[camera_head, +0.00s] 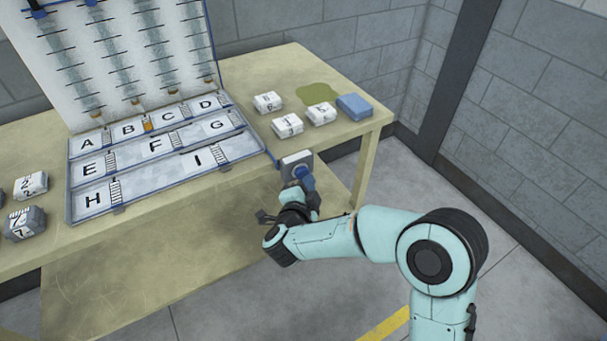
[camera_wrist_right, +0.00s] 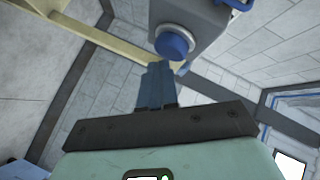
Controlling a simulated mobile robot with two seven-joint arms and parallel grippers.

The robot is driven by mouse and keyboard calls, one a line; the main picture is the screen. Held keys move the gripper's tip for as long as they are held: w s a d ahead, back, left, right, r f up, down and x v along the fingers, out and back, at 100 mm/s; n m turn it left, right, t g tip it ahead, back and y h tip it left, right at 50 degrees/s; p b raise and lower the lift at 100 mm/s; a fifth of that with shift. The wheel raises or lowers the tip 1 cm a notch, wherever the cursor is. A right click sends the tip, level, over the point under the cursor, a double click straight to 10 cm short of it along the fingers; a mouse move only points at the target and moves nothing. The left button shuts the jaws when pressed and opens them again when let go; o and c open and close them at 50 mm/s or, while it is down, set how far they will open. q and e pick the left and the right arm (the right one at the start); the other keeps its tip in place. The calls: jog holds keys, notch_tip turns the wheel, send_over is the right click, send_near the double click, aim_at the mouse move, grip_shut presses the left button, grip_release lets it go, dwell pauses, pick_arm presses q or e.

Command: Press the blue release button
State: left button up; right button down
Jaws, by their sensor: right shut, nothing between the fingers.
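The blue release button (camera_head: 302,172) sits on a grey box (camera_head: 297,158) at the table's front edge in the head view. In the right wrist view the round blue button (camera_wrist_right: 174,43) shows on the underside or face of the grey box (camera_wrist_right: 192,16). My right gripper (camera_head: 309,184) is shut and empty, its fingertips at or very near the button. In the wrist view the shut blue-grey fingers (camera_wrist_right: 158,68) end just below the button; I cannot tell whether they touch it. My left gripper is not in view.
A lettered tray (camera_head: 150,190) with a tall panel (camera_head: 115,60) stands on the wooden table (camera_head: 350,145). Several white blocks (camera_head: 268,102), a blue block (camera_head: 354,106) and an olive patch (camera_head: 317,93) lie at the right. Grey block walls stand behind and at right.

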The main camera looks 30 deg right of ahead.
jog(key=shift+w, duration=0.5)
dwell(0.7)
jog(key=shift+s, duration=0.95)
jog(key=shift+s+d, duration=0.15)
jog(key=shift+s, duration=1.1)
jog(key=shift+s+d, duration=0.1)
jog(key=shift+s, duration=1.15)
